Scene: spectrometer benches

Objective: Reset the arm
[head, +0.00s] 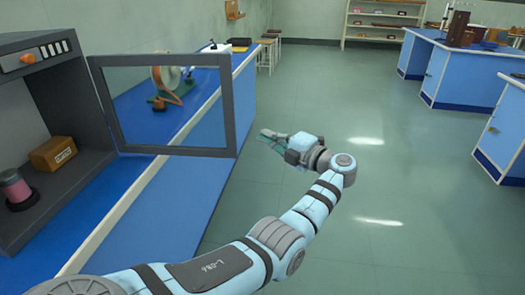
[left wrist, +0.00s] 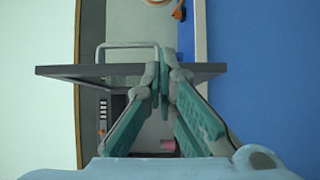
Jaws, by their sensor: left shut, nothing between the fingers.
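My left arm (head: 235,268) reaches in from the bottom left of the head view and bends back at its far joint. My left gripper (head: 266,134) points left, toward the open glass door (head: 226,110) of the cabinet, over the floor beside the bench. It is shut and empty. In the left wrist view its teal fingers (left wrist: 162,78) come together at the tips, in front of the dark door frame (left wrist: 70,71). I cannot tell the exact gap between fingers and frame. My right gripper is in neither view.
The grey cabinet (head: 60,75) holds a pink spool (head: 15,188) and a brown box (head: 53,153). A wheel-like instrument (head: 170,80) stands on the blue bench (head: 130,190), behind the door glass. Stools (head: 267,42) and blue benches (head: 500,135) stand farther off. Open floor (head: 400,210) lies right of my arm.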

